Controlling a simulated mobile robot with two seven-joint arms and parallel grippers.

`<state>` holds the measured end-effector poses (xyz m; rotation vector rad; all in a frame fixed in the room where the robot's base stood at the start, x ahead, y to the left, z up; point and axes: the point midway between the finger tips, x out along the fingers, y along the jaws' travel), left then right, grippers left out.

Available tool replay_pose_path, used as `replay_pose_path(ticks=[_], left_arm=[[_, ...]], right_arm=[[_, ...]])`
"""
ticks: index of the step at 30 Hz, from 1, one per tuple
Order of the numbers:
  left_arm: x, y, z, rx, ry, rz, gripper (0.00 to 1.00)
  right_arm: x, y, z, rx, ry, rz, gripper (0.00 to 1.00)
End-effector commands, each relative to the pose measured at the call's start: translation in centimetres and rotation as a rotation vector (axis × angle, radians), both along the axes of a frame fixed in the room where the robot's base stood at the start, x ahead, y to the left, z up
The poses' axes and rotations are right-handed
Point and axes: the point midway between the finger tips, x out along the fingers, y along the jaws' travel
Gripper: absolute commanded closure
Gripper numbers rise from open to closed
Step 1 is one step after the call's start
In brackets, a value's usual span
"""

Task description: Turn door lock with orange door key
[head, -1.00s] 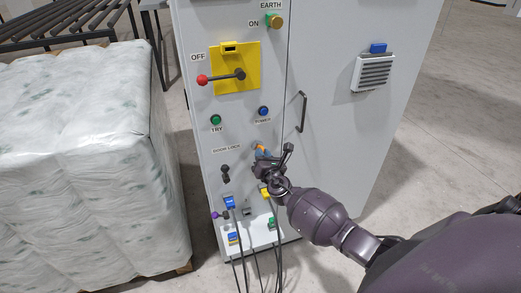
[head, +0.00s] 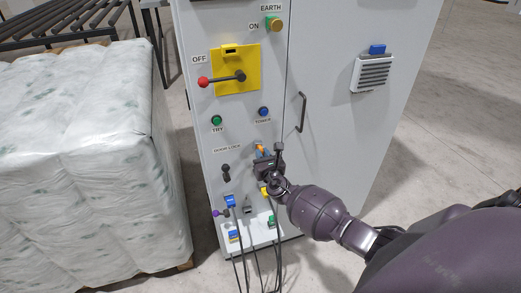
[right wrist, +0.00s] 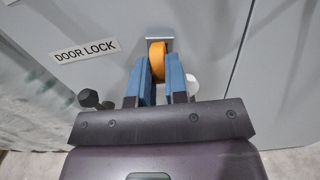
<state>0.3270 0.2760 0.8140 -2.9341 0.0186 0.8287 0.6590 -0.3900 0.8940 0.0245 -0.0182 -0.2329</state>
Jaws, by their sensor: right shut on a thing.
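The orange door key (head: 260,149) is at the door lock on the grey cabinet front, beside the DOOR LOCK label (head: 227,150). In the right wrist view the orange key (right wrist: 157,58) stands edge-on between the blue fingers of my right gripper (right wrist: 160,80), which is shut on it. Behind the key shows the grey door lock plate (right wrist: 158,34); the key's tip is hidden, so I cannot see how deep it sits. My right gripper (head: 264,155) also shows in the head view at the lock. My left gripper is not in view.
The grey cabinet (head: 332,130) has a door handle (head: 301,112), a yellow switch plate (head: 236,58) with a red-knobbed lever, and a black knob (head: 226,171). Below is a shelf with plugs and hanging cables. A wrapped pallet load (head: 85,160) stands left.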

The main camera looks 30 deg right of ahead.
Motion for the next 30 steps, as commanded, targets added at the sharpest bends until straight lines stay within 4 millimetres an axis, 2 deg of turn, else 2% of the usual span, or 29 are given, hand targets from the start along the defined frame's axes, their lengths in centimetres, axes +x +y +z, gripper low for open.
replay_pose_path(ticks=[5,6,11,23,30], left_arm=[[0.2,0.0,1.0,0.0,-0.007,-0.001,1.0],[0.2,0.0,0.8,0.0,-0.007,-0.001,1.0],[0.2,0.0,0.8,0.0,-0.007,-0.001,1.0],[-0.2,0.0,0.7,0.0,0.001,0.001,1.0],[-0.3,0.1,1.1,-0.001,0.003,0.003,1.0]], right_arm=[[0.0,0.0,0.1,-0.096,0.025,0.0,1.0],[0.0,0.0,0.0,-0.097,0.025,0.0,0.81],[0.0,0.0,-0.1,-0.094,0.024,0.0,0.57],[-0.6,0.2,0.0,-0.093,0.024,0.0,0.56],[-4.0,0.9,-0.1,-0.093,0.025,-0.001,0.56]])
